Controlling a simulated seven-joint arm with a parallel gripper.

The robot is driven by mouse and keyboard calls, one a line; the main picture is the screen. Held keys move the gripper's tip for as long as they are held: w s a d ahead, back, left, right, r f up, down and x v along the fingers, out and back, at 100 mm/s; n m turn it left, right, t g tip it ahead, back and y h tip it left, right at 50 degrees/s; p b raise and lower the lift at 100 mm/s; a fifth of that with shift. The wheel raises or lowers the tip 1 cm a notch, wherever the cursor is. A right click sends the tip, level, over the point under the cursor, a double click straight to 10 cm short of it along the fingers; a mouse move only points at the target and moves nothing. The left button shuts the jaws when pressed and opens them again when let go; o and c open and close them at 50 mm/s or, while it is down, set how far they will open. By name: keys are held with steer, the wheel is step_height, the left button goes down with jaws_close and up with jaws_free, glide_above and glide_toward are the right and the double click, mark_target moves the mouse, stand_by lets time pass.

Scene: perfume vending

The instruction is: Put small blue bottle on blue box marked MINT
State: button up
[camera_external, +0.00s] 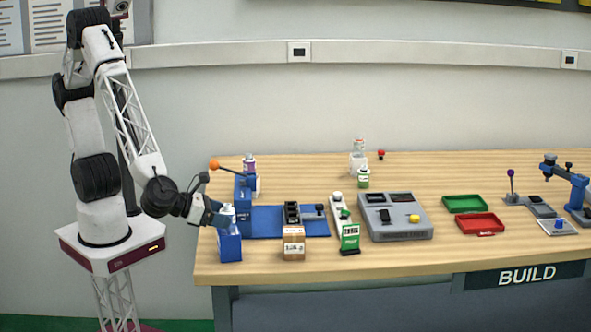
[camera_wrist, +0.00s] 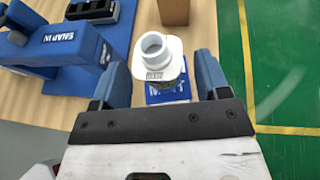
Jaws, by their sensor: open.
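The small bottle (camera_external: 228,212) looks pale blue and white in the external view and stands upright on top of the blue box (camera_external: 229,246) at the table's front left. In the wrist view the bottle (camera_wrist: 157,55) shows a white round neck and a small label, seen from above. The box's MINT face (camera_wrist: 168,91) shows just below it, partly hidden by the bottle and my gripper. My gripper (camera_wrist: 160,64) is open, with one blue finger on each side of the bottle and visible gaps to it. In the external view my gripper (camera_external: 217,214) is at the bottle's height.
A blue SNAP IN press (camera_external: 243,190) with an orange knob stands close behind the box. A brown box (camera_external: 293,244) and a green-and-white box (camera_external: 349,238) stand to the right. The table's front edge is near, with green floor (camera_wrist: 290,60) beyond it.

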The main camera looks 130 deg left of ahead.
steer(key=v, duration=1)
steer(key=shift+d, duration=0.1)
stand_by(0.6)
step_height(320, 180, up, 10)
steer(key=w+d+m+t+h, duration=0.2)
steer(key=m+t+h, duration=0.4)
steer(key=m, duration=0.8)
steer(key=s+d+r+m+g+h, duration=0.2)
steer(key=s+r+m+h, duration=0.3)
steer(key=m, duration=0.7)
steer(key=s+a+f+m+g, duration=0.1)
steer(key=s+a+m+g, duration=0.3)
steer(key=s+m, duration=0.6)
steer(key=s+a+f+m+g, duration=0.1)
steer(key=s+a+m+g, duration=0.2)
steer(key=s+m, duration=0.8)
steer(key=s+g, duration=0.2)
steer(key=s, duration=0.1)
steer(key=shift+s+a+f, duration=0.4)
